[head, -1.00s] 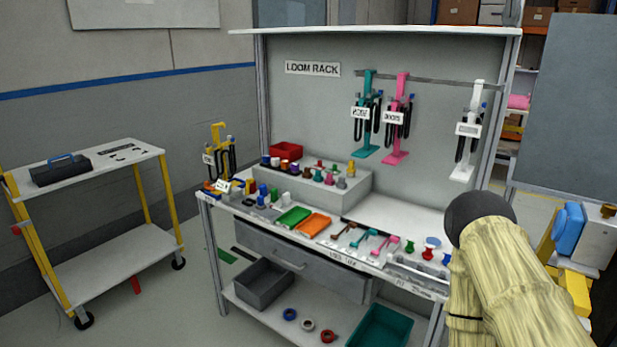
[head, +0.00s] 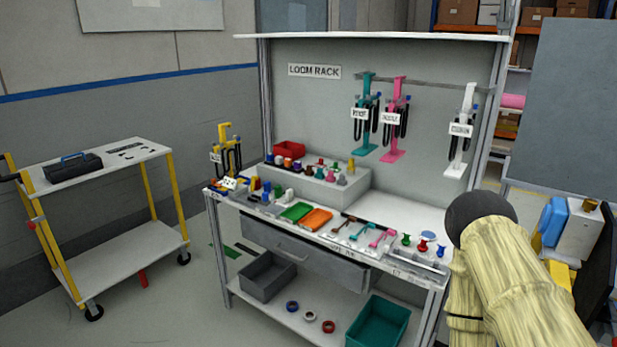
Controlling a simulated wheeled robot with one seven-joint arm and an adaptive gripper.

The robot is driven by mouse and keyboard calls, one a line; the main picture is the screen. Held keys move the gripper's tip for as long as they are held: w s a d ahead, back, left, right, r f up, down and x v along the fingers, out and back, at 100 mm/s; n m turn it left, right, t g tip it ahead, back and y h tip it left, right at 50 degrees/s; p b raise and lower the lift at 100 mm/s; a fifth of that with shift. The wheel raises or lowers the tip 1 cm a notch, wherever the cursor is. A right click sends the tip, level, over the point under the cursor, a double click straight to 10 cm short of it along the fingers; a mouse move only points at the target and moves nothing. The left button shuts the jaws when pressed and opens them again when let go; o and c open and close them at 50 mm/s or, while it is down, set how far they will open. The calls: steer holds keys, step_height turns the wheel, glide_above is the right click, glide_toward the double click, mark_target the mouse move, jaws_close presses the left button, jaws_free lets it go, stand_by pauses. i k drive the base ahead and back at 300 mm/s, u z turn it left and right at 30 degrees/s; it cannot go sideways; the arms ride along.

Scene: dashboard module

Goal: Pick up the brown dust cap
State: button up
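Several small coloured caps stand in rows on the grey raised step (head: 345,197) of the workbench in the head view. My arm, in a pale yellow sleeve with a dark rounded joint, fills the lower right. My gripper is not in view, so its fingers and anything in them are hidden.
A red bin (head: 289,149) sits behind the caps. Green (head: 296,212) and orange (head: 317,220) trays lie at the bench front. Teal (head: 366,115), pink (head: 395,120) and white (head: 463,130) stands are at the back.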

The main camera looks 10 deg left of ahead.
mark_target(308, 171)
steer(key=z, duration=0.55)
steer(key=k, duration=0.15)
steer(key=u, duration=2.05)
steer(key=i, duration=2.25)
steer(key=z, duration=1.3)
steer(key=i, duration=0.6)
steer(key=z, duration=0.65)
